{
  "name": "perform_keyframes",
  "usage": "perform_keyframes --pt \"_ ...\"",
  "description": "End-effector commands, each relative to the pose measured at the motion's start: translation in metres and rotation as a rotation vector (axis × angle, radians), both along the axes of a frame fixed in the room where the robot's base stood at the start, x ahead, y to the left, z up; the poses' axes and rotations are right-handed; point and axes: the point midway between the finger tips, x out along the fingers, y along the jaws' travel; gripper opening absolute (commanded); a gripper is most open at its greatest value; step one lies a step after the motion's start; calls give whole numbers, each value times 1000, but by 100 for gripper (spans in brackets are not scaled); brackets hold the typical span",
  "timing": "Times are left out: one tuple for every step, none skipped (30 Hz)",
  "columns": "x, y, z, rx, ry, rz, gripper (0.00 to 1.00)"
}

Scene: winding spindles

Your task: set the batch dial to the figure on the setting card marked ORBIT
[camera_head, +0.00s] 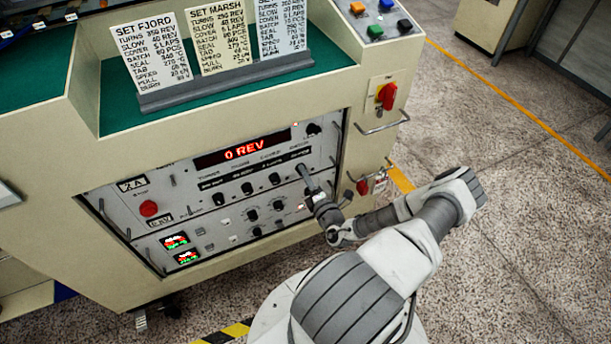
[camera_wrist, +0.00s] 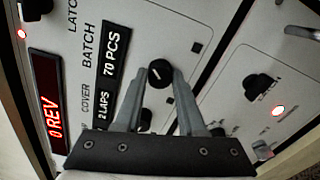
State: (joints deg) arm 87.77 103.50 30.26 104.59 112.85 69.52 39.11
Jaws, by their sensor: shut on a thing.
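The batch dial is a black knob (camera_wrist: 160,73) with a light pointer mark. It sits beside the window reading 70 PCS (camera_wrist: 114,48), under the word BATCH, in the wrist view. My gripper (camera_wrist: 158,76) is shut on this knob, with one grey finger on each side. In the head view my gripper (camera_head: 305,175) reaches the right end of the panel's upper row and hides the knob. Setting cards stand in a rack: SET FJORD (camera_head: 150,50), SET MARSH (camera_head: 218,38) and a third card (camera_head: 281,27) whose title is cut off. No card marked ORBIT is readable.
The red display (camera_head: 243,149) reads 0 REV. The COVER window (camera_wrist: 103,95) reads 2 LAPS. Other black knobs, handles and a red button (camera_head: 149,208) share the panel. A red rotary switch (camera_head: 387,96) and a bar handle stick out to the right. Open floor lies beyond.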

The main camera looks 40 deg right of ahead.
Motion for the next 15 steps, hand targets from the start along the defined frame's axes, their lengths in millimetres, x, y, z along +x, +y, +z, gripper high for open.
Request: perform_keyframes --pt "0 0 0 15 -5 0 0" --pt "0 0 0 23 -7 0 0" --pt "0 0 0 31 -8 0 0" --pt "0 0 0 37 -10 0 0" --pt "0 0 0 42 -11 0 0" --pt "0 0 0 47 -12 0 0" --pt "0 0 0 50 -13 0 0" --pt "0 0 0 52 -14 0 0" --pt "0 0 0 54 -14 0 0" --pt "0 0 0 55 -14 0 0" --pt "0 0 0 56 -14 0 0" --pt "0 0 0 56 -14 0 0" --pt "0 0 0 57 -15 0 0" --pt "0 0 0 56 -14 0 0" --pt "0 0 0 56 -14 0 0"
